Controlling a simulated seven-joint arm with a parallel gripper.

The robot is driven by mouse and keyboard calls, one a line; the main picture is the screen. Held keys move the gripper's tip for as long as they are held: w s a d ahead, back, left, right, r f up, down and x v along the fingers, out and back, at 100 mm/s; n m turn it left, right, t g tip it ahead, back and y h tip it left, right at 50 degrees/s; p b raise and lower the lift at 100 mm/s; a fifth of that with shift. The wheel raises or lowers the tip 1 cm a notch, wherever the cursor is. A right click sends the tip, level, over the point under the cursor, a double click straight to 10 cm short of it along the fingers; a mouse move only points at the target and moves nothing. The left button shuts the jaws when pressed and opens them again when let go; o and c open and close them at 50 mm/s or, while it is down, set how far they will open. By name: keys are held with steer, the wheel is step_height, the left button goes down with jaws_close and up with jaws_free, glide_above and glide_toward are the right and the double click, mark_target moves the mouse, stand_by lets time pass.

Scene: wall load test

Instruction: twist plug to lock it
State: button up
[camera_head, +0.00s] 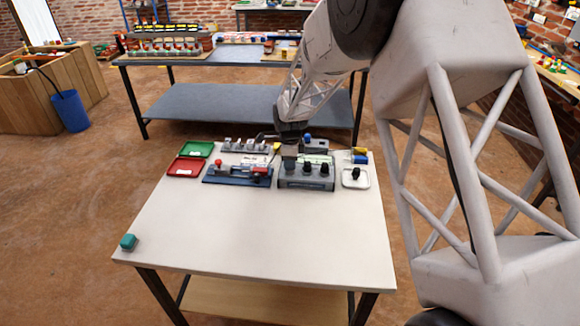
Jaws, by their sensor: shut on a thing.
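My gripper (290,148) points down at the back left part of a grey box (306,182) on the white table. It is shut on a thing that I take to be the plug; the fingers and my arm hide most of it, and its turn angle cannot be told. The box has several black knobs along its front and a pale green panel (318,158) on top. Whether the plug sits fully in a socket is too small to see.
On the white table (250,235), a blue-based fixture (236,181) and red (186,166) and green (197,149) trays lie left of the box. A white dish (355,178) holds a black piece on the right.

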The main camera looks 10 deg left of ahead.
stand_by(0.4)
steer(key=shift+m, duration=1.4)
steer(key=o, duration=0.7)
steer(key=shift+o, duration=0.2)
steer(key=shift+r, duration=0.15)
steer(key=shift+r, duration=3.3)
